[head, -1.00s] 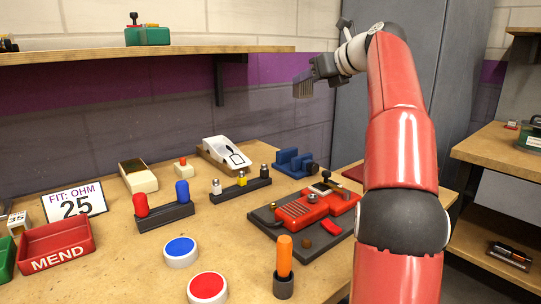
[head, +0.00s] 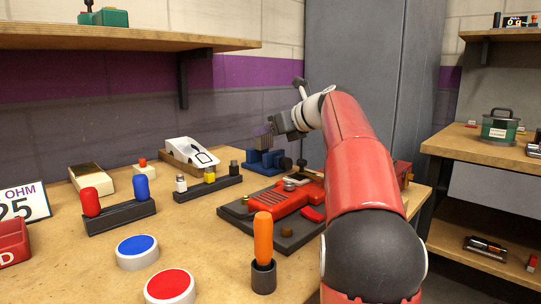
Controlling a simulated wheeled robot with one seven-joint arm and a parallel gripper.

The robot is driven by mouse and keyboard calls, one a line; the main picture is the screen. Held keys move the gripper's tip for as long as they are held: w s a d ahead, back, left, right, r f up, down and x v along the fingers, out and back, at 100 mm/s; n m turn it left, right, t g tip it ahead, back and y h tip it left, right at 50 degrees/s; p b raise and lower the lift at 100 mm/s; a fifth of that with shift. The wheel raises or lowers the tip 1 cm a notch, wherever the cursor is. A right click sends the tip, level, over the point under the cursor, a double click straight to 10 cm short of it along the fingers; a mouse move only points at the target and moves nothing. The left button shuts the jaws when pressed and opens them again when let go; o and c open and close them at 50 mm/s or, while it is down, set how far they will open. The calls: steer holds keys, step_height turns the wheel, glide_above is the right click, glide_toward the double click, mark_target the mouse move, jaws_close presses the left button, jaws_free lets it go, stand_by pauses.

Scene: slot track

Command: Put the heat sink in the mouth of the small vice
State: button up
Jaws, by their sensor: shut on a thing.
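The heat sink (head: 263,142), a small grey finned block, is held at the tip of my gripper (head: 276,130). My gripper is shut on it, and the red arm reaches in from the right. The small blue vice (head: 266,167) stands at the back of the bench. The heat sink appears right over the vice's mouth, its lower end overlapping the jaws in the picture. I cannot tell whether it is inside the mouth or just above it. The vice's mouth is partly hidden.
An orange-handled tool (head: 263,238) stands nearer. A shelf (head: 130,42) overhangs the back left.

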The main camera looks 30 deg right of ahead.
mark_target(267, 147)
steer(key=shift+f+b, duration=0.85)
steer(key=shift+f, duration=1.3)
steer(key=o, duration=1.1)
steer(key=p+v, duration=0.1)
steer(key=v, duration=1.1)
steer(key=shift+r, duration=0.1)
